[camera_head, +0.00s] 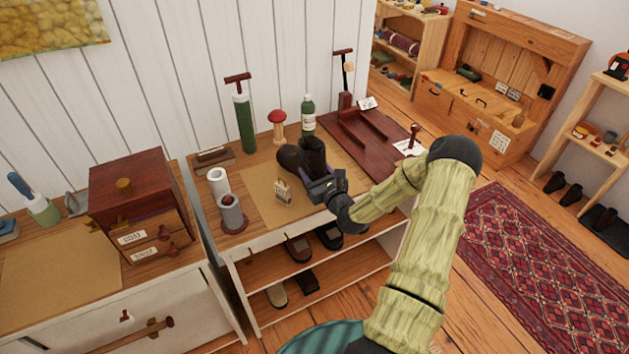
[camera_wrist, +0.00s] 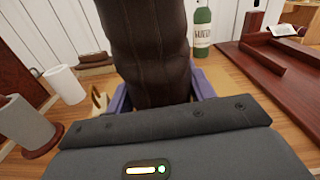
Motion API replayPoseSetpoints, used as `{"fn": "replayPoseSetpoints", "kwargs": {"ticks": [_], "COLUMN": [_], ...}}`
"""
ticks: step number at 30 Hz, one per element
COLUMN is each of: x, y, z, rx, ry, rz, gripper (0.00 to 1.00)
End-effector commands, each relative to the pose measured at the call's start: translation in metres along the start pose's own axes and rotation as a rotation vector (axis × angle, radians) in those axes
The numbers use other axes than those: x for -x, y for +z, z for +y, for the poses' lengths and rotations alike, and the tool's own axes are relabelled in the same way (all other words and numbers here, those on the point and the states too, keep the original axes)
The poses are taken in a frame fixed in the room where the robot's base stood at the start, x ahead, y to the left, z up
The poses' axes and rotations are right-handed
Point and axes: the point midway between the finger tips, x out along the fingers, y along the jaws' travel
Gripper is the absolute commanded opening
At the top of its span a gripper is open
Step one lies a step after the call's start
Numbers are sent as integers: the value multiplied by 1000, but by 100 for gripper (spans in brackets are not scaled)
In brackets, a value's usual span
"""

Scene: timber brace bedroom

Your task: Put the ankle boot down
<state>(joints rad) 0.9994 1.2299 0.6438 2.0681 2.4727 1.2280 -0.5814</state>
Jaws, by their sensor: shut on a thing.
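The dark brown ankle boot (camera_head: 300,158) is at the bench top in the head view, over or on the tan mat (camera_head: 258,199). In the wrist view the boot (camera_wrist: 148,45) rises between the purple-grey fingers. My gripper (camera_head: 322,184) is shut on the boot from the near right side. The boot's lower part is hidden behind the gripper body in the wrist view, so I cannot tell whether its sole touches the mat.
Around the mat stand grey and white cylinders (camera_head: 231,213), a small tag card (camera_head: 283,192), a red-capped mushroom form (camera_head: 277,124), a green bottle (camera_head: 308,114) and a dark red tray (camera_head: 372,141). Shoes sit on the shelf below.

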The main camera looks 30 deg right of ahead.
Motion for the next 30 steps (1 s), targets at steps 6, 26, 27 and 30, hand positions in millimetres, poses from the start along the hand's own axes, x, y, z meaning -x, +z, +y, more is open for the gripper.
{"fn": "replayPoseSetpoints", "kwargs": {"ticks": [6, 26, 27, 30], "x": [-1, 0, 0, 0], "y": [-21, -42, -42, -42], "z": [4, 7, 6, 4], "rx": [-2, -1, 0, 0], "ry": [3, 6, 5, 3], "rz": [-3, 2, 2, 2], "gripper": [12, 76, 76, 76]}}
